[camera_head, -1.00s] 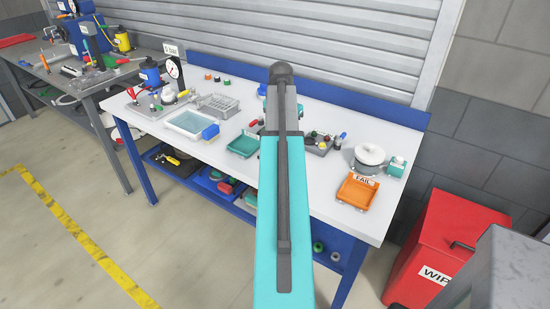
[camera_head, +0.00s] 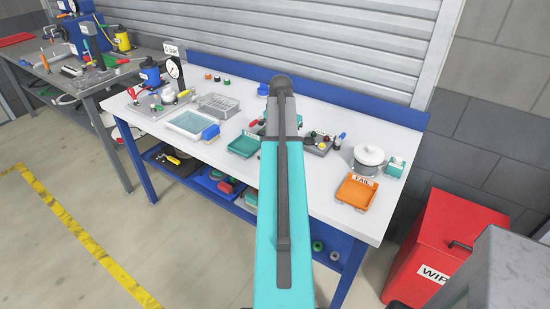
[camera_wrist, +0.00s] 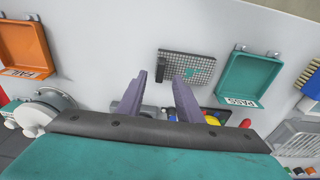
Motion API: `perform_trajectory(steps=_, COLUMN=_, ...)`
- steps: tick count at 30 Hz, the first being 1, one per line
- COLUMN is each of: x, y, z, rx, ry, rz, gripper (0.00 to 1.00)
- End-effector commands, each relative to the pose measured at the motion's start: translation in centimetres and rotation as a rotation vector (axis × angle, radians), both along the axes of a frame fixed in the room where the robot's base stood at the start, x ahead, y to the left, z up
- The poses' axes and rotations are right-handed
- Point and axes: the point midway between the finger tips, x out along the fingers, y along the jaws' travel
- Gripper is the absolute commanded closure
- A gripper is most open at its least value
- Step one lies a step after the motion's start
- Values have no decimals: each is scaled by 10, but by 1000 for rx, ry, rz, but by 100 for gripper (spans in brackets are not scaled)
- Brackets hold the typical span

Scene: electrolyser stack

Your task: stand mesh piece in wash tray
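My gripper (camera_wrist: 161,88) is open in the wrist view, with its two purple-grey fingers apart and nothing seen between them. A flat grey gridded piece (camera_wrist: 187,69), dark at one end and with a small teal patch, lies on the white bench just beyond the fingertips; I cannot tell whether it is the mesh piece or a mat under it. The wash tray (camera_head: 188,124), white-rimmed with pale blue inside, sits at the bench's front left in the head view. In that view my arm hides the gripper and the gridded piece.
The teal PASS tray (camera_wrist: 253,80) is right of the gridded piece in the wrist view; the orange FAIL tray (camera_wrist: 24,50) is far left. A grey rack (camera_head: 218,104) stands behind the wash tray. A lidded white pot (camera_head: 369,156) stands near the bench's right end.

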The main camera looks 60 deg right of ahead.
Motion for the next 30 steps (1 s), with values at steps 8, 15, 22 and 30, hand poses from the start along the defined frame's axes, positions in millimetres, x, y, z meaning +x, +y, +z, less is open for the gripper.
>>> perform_trajectory(steps=8, x=0, y=0, z=-23, rx=2, ry=1, rz=0, gripper=67)
perform_trajectory(steps=15, x=0, y=-2, z=-31, rx=0, ry=0, rz=0, gripper=67)
perform_trajectory(steps=22, x=0, y=-2, z=-31, rx=0, ry=0, rz=0, gripper=67)
perform_trajectory(steps=30, x=0, y=-2, z=-31, rx=0, ry=0, rz=1, gripper=67)
